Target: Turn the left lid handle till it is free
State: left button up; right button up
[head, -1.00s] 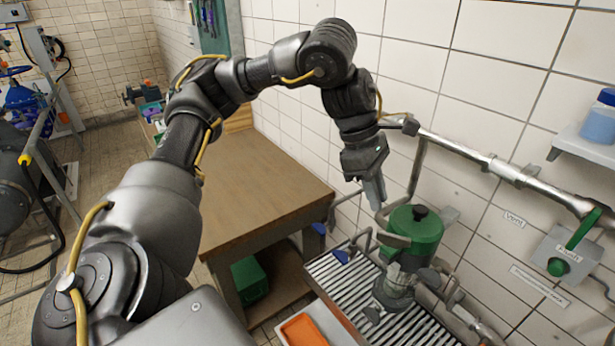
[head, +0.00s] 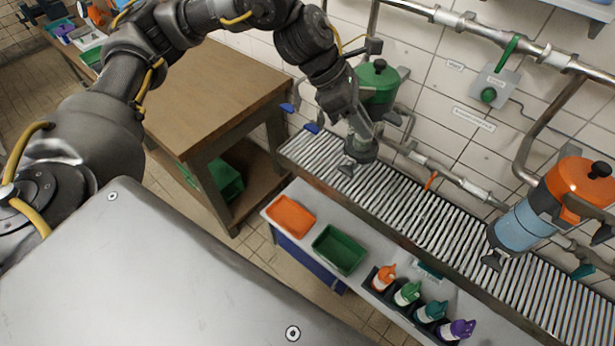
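A green filter housing (head: 382,88) with a domed green lid (head: 377,73) and black knob (head: 379,64) stands at the wall, over the slatted grate. A second housing with an orange lid (head: 580,182) and a clear blue lower bowl (head: 522,228) stands at the right. My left gripper (head: 361,134) points down in front of the green housing, covering much of its lower part. Its fingers overlap the housing in the picture; I cannot tell whether they touch a handle or are open or shut. A grey lever-like part (head: 402,118) shows right of the green housing. My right gripper is out of view.
A slatted metal grate (head: 430,215) runs along the wall. Below it are an orange tray (head: 291,216), a green tray (head: 340,249) and several coloured bottles. A wooden table (head: 210,90) stands left.

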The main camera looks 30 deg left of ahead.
pick_arm(q)
jog(key=s+d+f+n+t+h, duration=0.1)
jog(key=d+f+n+t+h, duration=0.15)
jog(key=d+n, duration=0.5)
jog(key=s+d+f+n+t+h, duration=0.1)
jog(key=d+f+n+t+h, duration=0.2)
jog(key=d+n, duration=0.4)
jog(key=s+a+f+n+y, duration=0.5)
jog(key=a+f+n, duration=0.4)
jog(key=n, duration=0.4)
jog(key=s+a+f+n+y, duration=0.5)
jog(key=a+f+n, duration=0.3)
jog(key=n, duration=0.5)
jog(key=shift+a+f+y, duration=0.35)
jog(key=shift+f, duration=0.25)
jog(key=shift+n+t, duration=0.25)
